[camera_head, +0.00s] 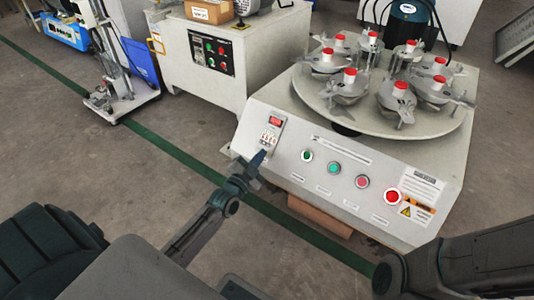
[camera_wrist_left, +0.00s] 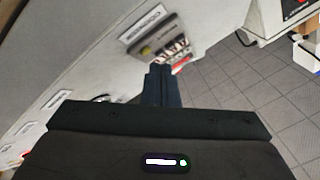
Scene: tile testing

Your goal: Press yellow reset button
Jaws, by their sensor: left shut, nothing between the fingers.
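A small counter module (camera_head: 270,134) with a red display is set in the left end of the machine's sloped front panel. In the left wrist view the counter module (camera_wrist_left: 170,44) is just beyond my fingertips. A small dull-yellow button (camera_wrist_left: 146,50) shows on its left part there; in the head view it is too small to make out. My left gripper (camera_head: 259,157) is shut and empty, its tips close to the module's lower edge. In the left wrist view the closed fingers (camera_wrist_left: 160,70) point at the module; contact cannot be told. My right gripper is out of view.
The panel also carries a green button (camera_head: 307,155), a second green one (camera_head: 334,168), a pinkish-red one (camera_head: 362,181) and a large red one (camera_head: 392,196). A round turntable (camera_head: 400,127) with several metal fixtures sits above. Open floor (camera_head: 130,165) lies to the left.

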